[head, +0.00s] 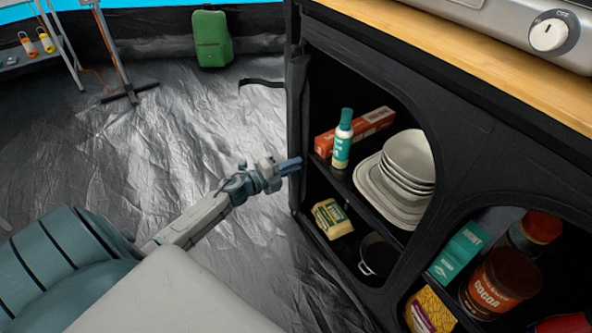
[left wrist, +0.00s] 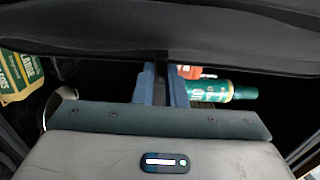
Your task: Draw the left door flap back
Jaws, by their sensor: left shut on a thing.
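The left door flap (head: 298,110) is a narrow black fabric strip along the left edge of the black cabinet's left opening. The opening behind it is uncovered, with its shelves in plain sight. My left gripper (head: 290,166) reaches in from the left, its blue fingertips shut at the flap's edge. In the left wrist view the fingers (left wrist: 161,88) point up at the dark fabric band of the flap (left wrist: 80,42), which crosses the picture. The fingertips meet its lower edge; their exact hold is hard to see. My right gripper is not in view.
A green-capped bottle (head: 342,142), a red box (head: 372,122) and stacked dishes (head: 408,158) stand on the upper shelf. A yellow packet (head: 332,219) and a dark pot (head: 379,255) are below. A black strap (head: 262,82) sticks out left.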

